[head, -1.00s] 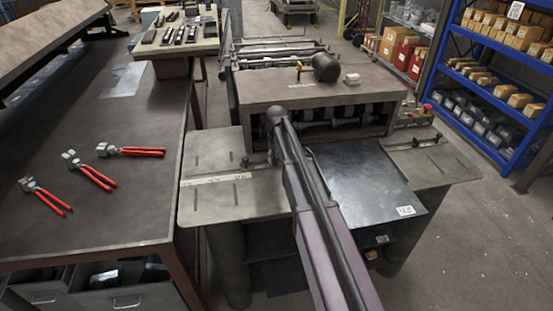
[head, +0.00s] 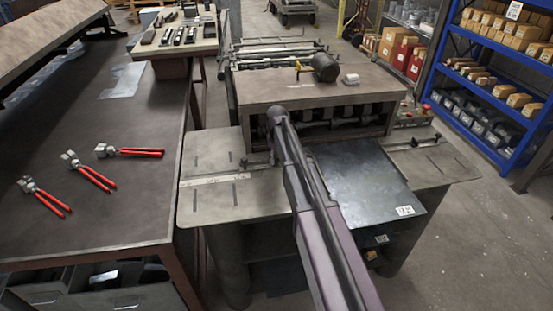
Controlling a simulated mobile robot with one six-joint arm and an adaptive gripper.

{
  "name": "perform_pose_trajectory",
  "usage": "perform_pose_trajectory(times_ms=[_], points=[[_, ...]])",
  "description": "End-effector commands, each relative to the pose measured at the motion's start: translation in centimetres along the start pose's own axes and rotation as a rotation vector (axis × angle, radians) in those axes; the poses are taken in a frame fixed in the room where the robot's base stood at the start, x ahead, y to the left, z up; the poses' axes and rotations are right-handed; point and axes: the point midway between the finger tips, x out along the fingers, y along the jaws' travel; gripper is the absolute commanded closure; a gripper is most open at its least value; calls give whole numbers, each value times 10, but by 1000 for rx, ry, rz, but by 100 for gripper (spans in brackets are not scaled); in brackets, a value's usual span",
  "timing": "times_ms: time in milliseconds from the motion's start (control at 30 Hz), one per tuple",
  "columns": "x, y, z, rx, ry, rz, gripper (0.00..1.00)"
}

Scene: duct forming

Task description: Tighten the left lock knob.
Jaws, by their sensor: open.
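The left lock knob (head: 245,162) is a small dark knob on the left end of a short bar, on the left wing of the forming machine (head: 320,88). My arm reaches from the bottom of the head view up to the machine's front, and its far end stands just right of this knob. My gripper is not clearly visible; the arm hides that spot, so I cannot see whether it touches the knob. A similar right knob (head: 438,138) sits on the right wing. A dark metal sheet (head: 365,180) lies on the machine's front bed.
A workbench (head: 110,215) on the left holds several red-handled tools (head: 88,172). A dark cylindrical motor (head: 325,67) stands on the machine's top. Blue shelves (head: 490,95) with boxes stand at the right. The floor (head: 470,250) at the front right is clear.

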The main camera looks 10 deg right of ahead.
Motion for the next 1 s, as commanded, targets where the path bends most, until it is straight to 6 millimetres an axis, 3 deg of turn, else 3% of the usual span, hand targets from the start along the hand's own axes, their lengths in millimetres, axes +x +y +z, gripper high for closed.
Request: perform_pose_trajectory(times_ms=[1000], points=[[0, 7, -3, -682, 0, 1, 50]])
